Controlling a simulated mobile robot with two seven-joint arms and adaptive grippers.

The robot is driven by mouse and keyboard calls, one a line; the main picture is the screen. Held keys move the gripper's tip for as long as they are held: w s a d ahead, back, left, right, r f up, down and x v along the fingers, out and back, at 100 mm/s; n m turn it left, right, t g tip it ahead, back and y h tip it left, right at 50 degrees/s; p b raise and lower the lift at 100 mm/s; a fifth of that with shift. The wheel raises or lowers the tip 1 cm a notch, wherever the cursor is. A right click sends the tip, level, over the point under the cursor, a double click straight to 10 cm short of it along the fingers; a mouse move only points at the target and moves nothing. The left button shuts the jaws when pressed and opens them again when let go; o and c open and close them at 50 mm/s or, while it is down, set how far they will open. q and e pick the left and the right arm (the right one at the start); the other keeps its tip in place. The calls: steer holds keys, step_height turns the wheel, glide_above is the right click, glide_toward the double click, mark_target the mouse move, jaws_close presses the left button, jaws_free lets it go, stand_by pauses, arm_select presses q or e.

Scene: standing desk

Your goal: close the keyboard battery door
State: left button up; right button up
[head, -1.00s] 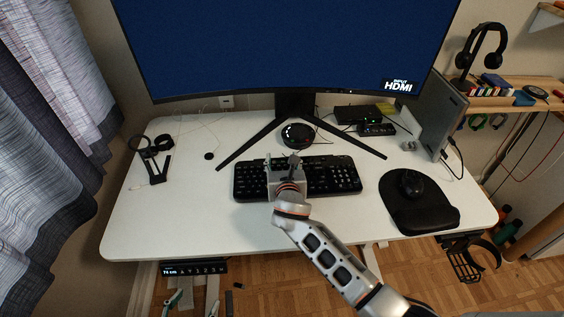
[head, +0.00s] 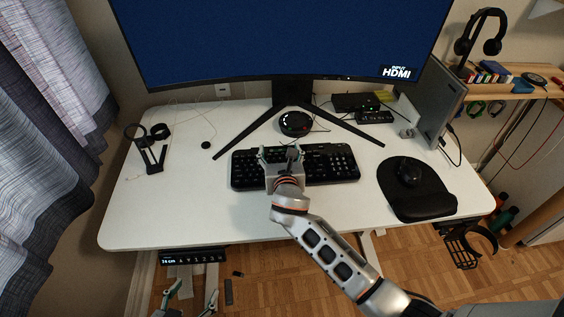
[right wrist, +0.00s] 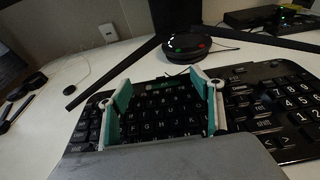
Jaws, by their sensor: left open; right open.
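The black keyboard (head: 330,167) lies on the white desk, in front of the monitor stand. My right gripper (head: 281,155) is open over the keyboard's left-middle part, with its hand covering some keys. In the right wrist view its two teal-and-white fingers (right wrist: 161,95) stand apart, with keys and the keyboard's far edge (right wrist: 172,84) between them. Nothing is held. I cannot tell whether the fingertips touch the keyboard. I cannot make out the battery door in either view. My left gripper (head: 190,297) is open and empty, low in front of the desk, partly cut off by the picture's bottom edge.
A monitor stand (head: 292,93) and a round black device (head: 295,123) stand behind the keyboard. A mouse (head: 410,171) rests on a black mouse pad (head: 418,199) to the right. A black stand (head: 150,153) is at the left.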

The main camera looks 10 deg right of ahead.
steer(key=v, duration=1)
steer(key=shift+s+r, duration=0.1)
steer(key=shift+s, duration=0.2)
